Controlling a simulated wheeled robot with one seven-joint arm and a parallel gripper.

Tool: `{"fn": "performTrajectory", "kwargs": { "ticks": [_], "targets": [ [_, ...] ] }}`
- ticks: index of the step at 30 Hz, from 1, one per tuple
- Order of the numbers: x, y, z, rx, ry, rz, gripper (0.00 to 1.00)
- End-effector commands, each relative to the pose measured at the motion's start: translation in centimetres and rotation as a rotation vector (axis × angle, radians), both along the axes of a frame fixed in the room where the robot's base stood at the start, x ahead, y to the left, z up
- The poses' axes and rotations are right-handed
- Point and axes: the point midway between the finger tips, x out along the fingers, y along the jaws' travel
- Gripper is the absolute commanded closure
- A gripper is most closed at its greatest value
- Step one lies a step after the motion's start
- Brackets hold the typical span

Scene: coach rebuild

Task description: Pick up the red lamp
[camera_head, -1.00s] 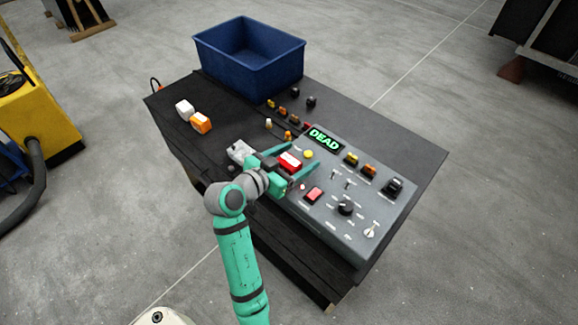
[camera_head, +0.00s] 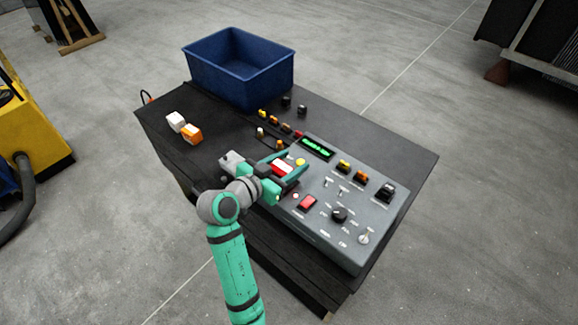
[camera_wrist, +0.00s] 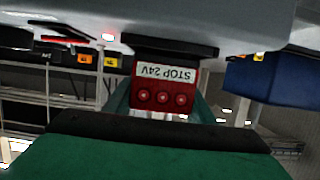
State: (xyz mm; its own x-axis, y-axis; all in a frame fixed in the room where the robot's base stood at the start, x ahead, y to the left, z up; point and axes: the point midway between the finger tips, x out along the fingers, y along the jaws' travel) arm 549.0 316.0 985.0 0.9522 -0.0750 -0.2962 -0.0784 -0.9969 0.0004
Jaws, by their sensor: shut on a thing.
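The red lamp (camera_head: 282,168) is on the near left part of the grey control panel (camera_head: 325,233), between the fingers of my gripper (camera_head: 292,160). In the wrist view the lamp (camera_wrist: 165,94) shows a red body with several small round lights and a white label, "STOP 24V", upside down. My gripper is shut on it, with a finger at each side. A black flange on the lamp lies close against the grey panel surface; I cannot tell whether there is a gap. My fingers partly hide the lamp in the head view.
A red button (camera_head: 306,202), switches and a black dial (camera_head: 339,215) are on the panel. Several small lamps stand behind it. A blue bin (camera_head: 238,82) stands at the bench's back. White and orange blocks (camera_head: 191,134) lie left.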

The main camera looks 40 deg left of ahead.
Motion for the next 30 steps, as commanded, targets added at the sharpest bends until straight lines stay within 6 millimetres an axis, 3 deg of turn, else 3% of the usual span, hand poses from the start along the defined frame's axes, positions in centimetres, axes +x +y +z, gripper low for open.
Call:
{"fn": "performTrajectory", "kwargs": {
  "ticks": [4, 13, 21, 30],
  "targets": [
    [-0.1, 0.0, 2.4, 0.004, -0.004, 0.000, 0.79],
    [-5.2, -1.3, 8.4, 0.007, -0.006, 0.002, 0.79],
    [-10.8, -2.8, 10.6, 0.004, -0.002, 0.003, 0.79],
    [-13.3, -3.6, 11.7, 0.001, -0.001, 0.000, 0.79]
  ]
}}
